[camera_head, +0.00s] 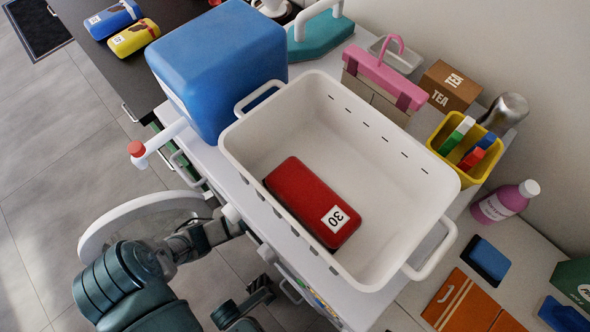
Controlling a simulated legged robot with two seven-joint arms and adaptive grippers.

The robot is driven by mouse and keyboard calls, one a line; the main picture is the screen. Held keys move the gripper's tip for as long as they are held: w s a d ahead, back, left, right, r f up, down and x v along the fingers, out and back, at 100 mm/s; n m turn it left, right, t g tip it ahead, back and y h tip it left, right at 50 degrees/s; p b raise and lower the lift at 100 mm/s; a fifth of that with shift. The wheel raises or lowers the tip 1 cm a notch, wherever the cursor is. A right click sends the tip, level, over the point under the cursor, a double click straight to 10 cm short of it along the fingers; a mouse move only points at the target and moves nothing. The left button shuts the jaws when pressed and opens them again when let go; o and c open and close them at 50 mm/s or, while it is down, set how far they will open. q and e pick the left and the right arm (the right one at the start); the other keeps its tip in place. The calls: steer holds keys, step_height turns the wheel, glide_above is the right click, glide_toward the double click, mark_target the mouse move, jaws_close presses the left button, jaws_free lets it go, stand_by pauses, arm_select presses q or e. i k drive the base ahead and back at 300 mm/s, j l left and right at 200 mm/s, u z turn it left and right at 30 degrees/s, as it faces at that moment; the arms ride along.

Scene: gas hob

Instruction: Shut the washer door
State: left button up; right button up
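The washer door (112,222) is a round, white-rimmed door at the lower left. It stands open, swung out from the front of the white counter. My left arm comes in from the lower left, and its gripper (222,232) is beside the door, between it and the counter front. The fingers are small and partly hidden, so I cannot tell if they are open or touch the door. My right gripper (258,292) seems to be the dark part low in the picture, below the counter edge; its finger state is unclear. The washer opening is hidden under the counter.
On the counter stand a white tub (400,205) with a red case (300,195) inside, and a blue box (220,65). A red-capped white handle (140,149) sticks out above the door. Grey floor (50,180) lies free at left.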

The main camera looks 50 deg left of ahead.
mark_target(93, 243)
steer(key=k, duration=1)
